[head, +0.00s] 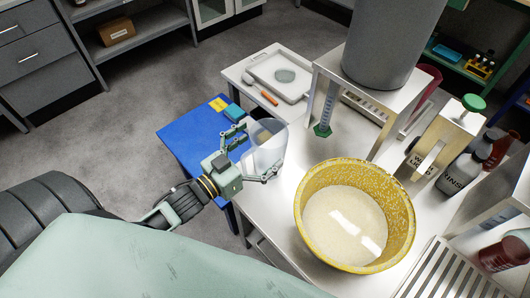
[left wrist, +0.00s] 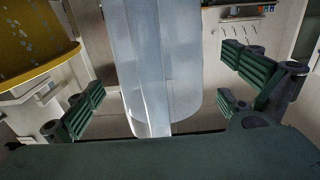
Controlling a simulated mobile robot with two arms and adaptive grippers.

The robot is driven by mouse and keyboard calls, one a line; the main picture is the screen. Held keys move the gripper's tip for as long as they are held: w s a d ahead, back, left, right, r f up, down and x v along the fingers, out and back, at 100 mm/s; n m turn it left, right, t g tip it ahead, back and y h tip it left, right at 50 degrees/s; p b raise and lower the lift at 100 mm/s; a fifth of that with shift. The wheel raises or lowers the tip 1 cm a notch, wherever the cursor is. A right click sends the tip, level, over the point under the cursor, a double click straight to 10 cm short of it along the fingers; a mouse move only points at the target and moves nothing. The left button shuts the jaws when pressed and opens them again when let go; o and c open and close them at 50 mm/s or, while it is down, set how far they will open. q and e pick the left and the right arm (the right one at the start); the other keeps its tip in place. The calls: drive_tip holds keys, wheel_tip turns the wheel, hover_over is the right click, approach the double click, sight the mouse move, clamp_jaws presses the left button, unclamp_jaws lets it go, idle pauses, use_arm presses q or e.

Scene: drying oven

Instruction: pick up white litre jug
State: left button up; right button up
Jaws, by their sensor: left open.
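The white litre jug (head: 267,146) is translucent and stands near the left edge of the pale metal table, left of the yellow tub. My left gripper (head: 252,154) is open at the jug, with one finger on its far side and one on its near side in the head view. In the left wrist view the jug (left wrist: 158,70) is upright between the spread green fingers, with gaps on both sides. Its upper part is cut off by that frame. My right gripper is not in view.
The yellow speckled tub (head: 404,222) with pale contents stands right of the jug. A blue table (head: 190,146) lies behind my left gripper. A white tray (head: 290,96), a grey bin (head: 390,40) on a metal stand and several bottles (head: 460,172) stand further back and right.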

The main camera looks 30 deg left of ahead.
use_arm(q)
drive_tip(key=shift+x, duration=0.8)
drive_tip(key=shift+f, duration=0.1)
drive_tip(key=shift+c, duration=0.3)
drive_tip(key=c, duration=1.6)
